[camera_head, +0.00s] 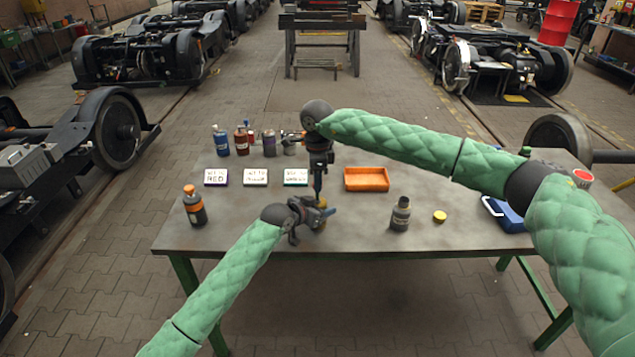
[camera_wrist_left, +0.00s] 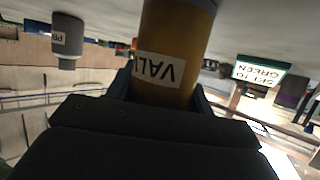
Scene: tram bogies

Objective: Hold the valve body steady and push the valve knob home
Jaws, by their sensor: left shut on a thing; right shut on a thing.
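The brass-coloured valve body (camera_head: 322,203) stands on the table, mostly covered by my grippers in the head view. My left gripper (camera_head: 310,213) is shut around the valve body from the front left, one finger on each side. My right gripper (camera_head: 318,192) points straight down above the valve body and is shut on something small. That is probably the valve knob, but the fingers hide it, and I cannot tell how deep it sits.
Three lettered cards (camera_head: 256,177) lie behind left, with several bottles (camera_head: 243,140) behind them. An orange tray (camera_head: 366,179) is behind right. A dark bottle (camera_head: 400,214) and yellow cap (camera_head: 440,216) stand right. An orange-capped bottle (camera_head: 195,207) is left. The front table edge is clear.

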